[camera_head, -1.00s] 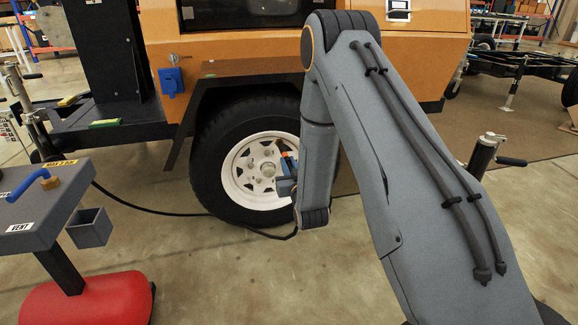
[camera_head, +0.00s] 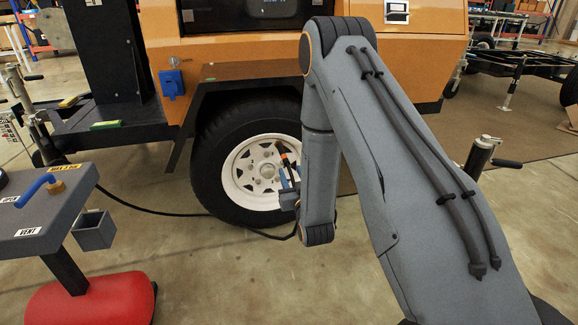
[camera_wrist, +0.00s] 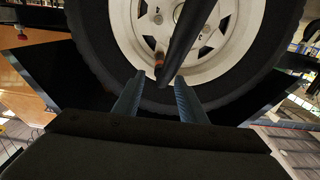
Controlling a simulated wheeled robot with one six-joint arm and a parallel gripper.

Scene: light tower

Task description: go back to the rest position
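My gripper (camera_head: 290,178) is low in front of the trailer's white wheel (camera_head: 242,176) in the head view, partly hidden by my arm. In the wrist view my gripper (camera_wrist: 160,76) shows two bluish fingers standing apart, pointing at the wheel (camera_wrist: 133,22). A dark bar (camera_wrist: 190,40) slants from the top edge down to between the fingertips. A small orange-red band (camera_wrist: 158,60) shows beside it. In the head view a dark stick with orange (camera_head: 284,158) shows at the fingers. I cannot tell whether the fingers grip it.
The orange trailer (camera_head: 240,55) stands close ahead, its dark fender (camera_head: 245,70) above the tire. At left is a grey stand (camera_head: 60,215) with a blue handle (camera_head: 35,188), a small grey box (camera_head: 94,230) and a red base (camera_head: 95,300). A black cable (camera_head: 150,210) crosses the floor.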

